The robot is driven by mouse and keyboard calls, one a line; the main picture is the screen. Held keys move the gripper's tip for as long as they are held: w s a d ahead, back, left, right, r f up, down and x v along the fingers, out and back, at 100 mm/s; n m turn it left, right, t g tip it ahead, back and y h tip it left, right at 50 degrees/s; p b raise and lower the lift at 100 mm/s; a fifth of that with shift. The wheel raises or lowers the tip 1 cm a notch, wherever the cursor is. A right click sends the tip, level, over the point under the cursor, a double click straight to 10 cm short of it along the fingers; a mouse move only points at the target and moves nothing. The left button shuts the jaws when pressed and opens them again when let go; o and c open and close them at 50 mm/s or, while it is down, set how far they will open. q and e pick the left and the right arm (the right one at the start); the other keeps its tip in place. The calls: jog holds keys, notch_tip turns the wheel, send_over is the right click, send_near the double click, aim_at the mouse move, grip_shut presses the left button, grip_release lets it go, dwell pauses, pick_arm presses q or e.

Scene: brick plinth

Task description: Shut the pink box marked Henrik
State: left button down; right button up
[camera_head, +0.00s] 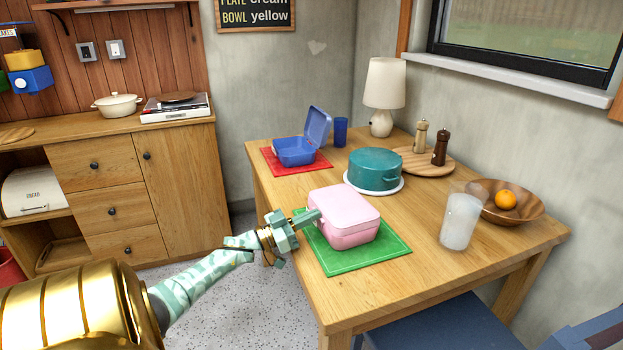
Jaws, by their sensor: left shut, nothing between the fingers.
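The pink box (344,212) sits on a green mat (370,258) near the front of the wooden table. Its lid is down and looks shut. I cannot make out a name on it. My left gripper (316,216) comes in from the left. It is shut and empty, with its fingertips at the left side of the pink box, near the lid's edge. I cannot tell whether they touch it. My right gripper is not in view.
A blue box (294,151) with its lid up sits on a red mat (315,166) behind. A teal pot (375,171), a glass (460,220) and a wooden bowl (530,208) with an orange stand on the table (425,275). A blue chair (440,325) is at front right.

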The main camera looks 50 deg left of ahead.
pick_arm(q)
jog(key=shift+f, duration=0.15)
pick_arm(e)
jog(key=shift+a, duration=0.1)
